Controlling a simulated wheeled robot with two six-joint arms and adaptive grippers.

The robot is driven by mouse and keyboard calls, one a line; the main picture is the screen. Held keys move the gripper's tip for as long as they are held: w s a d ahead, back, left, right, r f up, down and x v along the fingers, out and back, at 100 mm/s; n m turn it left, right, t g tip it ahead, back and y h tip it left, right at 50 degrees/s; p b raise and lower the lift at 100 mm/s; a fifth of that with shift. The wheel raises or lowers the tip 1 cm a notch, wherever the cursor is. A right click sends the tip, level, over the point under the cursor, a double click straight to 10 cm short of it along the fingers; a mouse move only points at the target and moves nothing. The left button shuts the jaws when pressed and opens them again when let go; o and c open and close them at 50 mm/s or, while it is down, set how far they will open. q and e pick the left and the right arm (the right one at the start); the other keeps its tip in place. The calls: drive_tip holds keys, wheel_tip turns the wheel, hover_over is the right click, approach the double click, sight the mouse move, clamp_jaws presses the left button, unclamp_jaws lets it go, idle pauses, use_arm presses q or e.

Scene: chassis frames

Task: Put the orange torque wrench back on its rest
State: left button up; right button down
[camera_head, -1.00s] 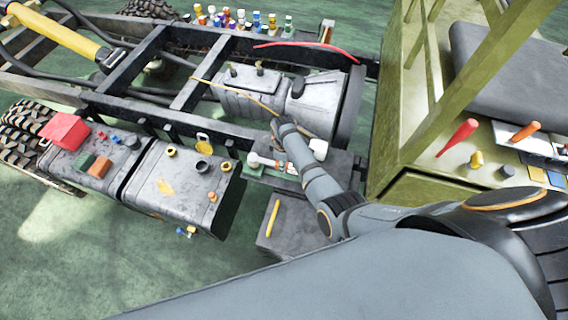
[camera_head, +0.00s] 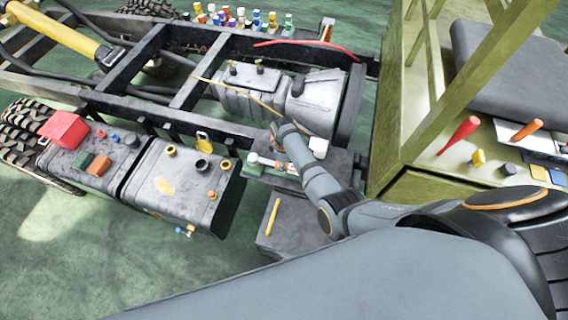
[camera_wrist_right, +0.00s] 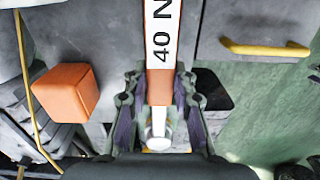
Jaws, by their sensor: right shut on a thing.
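The torque wrench shows in the right wrist view as an orange shaft with a white "40 N" label (camera_wrist_right: 160,40) and a silver end pointing toward my palm. My right gripper (camera_wrist_right: 158,98) is shut on it, with one finger on each side of the shaft. In the head view the wrench (camera_head: 268,163) lies low over the dark step beside the chassis frame, its silver end to the left. My right arm covers part of the gripper there. The wrench's rest cannot be clearly told apart, nor whether the wrench touches anything beneath. My left gripper is not in view.
A white block (camera_head: 318,148) stands right of my wrist. An orange block (camera_wrist_right: 65,92) is left of the fingers in the wrist view. A box with a yellow handle (camera_head: 272,217) is below the step. Grey tanks (camera_head: 185,180) stand left, the olive cab (camera_head: 410,135) right.

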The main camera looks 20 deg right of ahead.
drive_tip(key=shift+f, duration=0.1)
drive_tip(key=c, duration=1.1)
unclamp_jaws()
drive_tip(key=shift+o, duration=0.4)
drive_tip(key=shift+s, duration=0.1)
wheel_tip(320, 180, up, 5)
drive_tip(key=p, duration=0.5)
drive_tip(key=shift+r+p, duration=1.05)
drive_tip(key=shift+p, duration=0.1)
